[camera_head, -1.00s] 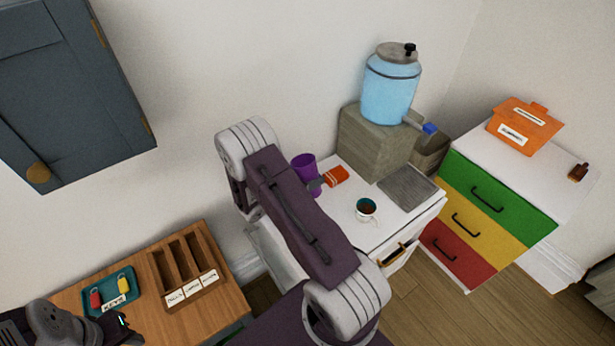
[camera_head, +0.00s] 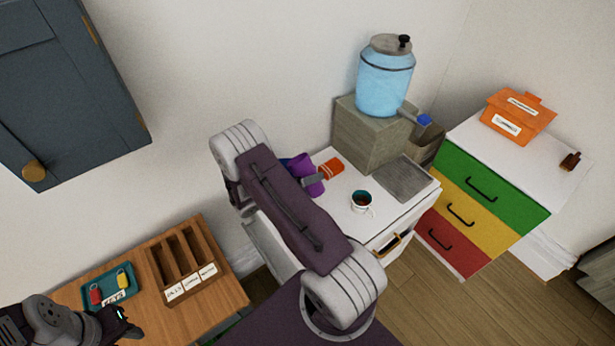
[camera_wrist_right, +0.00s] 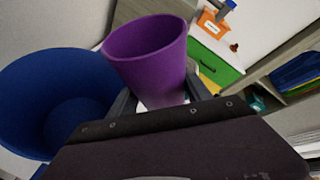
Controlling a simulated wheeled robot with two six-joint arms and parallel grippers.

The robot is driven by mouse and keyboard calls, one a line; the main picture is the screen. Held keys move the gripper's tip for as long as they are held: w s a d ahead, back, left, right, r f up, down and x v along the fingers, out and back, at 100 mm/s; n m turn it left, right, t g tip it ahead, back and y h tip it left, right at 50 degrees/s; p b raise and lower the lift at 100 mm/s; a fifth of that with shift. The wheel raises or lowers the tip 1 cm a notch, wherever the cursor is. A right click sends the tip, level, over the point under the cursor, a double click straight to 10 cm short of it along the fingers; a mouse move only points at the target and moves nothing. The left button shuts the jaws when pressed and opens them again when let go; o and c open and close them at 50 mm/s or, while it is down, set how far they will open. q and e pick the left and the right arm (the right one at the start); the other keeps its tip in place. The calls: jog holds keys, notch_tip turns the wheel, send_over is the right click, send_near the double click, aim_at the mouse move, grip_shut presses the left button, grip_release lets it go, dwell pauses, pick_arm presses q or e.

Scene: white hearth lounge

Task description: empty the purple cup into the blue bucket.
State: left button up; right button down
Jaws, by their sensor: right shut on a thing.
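The purple cup (camera_head: 305,168) is held by my right gripper (camera_head: 314,180) above the back left of the white counter. In the head view the cup leans over to the left. In the right wrist view the cup (camera_wrist_right: 150,70) stands between the fingers, and no contents show inside it. The blue bucket (camera_wrist_right: 40,85) is large in the right wrist view, just left of the cup and apparently empty where I see into it. In the head view only a sliver of blue shows beside the cup, mostly hidden by my right arm. My left gripper (camera_head: 124,324) is at the lower left, its jaws unclear.
An orange packet (camera_head: 331,168) and a teal-lined mug (camera_head: 362,201) are on the white counter (camera_head: 338,208). A water dispenser (camera_head: 385,78) stands on a block behind. A wooden table (camera_head: 215,297) at left carries a teal tray (camera_head: 111,293) and a slotted organizer (camera_head: 187,262).

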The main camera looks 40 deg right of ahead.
jog(key=shift+s+d+f+n+g+h+b, duration=0.1)
jog(key=shift+s+f+n+g+h+b, duration=0.15)
jog(key=shift+n, duration=0.25)
jog(key=shift+f+n+g+h+b, duration=0.1)
jog(key=shift+f+n+g+b, duration=0.05)
jog(key=shift+n+g, duration=0.3)
jog(key=shift+r+n, duration=0.25)
jog(key=shift+r, duration=0.1)
jog(key=shift+r+n+p, duration=0.3)
jog(key=shift+r+n, duration=0.1)
jog(key=shift+r, duration=0.05)
jog(key=shift+d+f+g, duration=0.1)
jog(key=shift+g, duration=0.3)
jog(key=shift+n+h, duration=0.25)
jog(key=shift+n, duration=0.05)
jog(key=shift+b, duration=0.35)
jog(key=shift+d+f+n+g, duration=0.1)
jog(key=shift+n+g, duration=0.2)
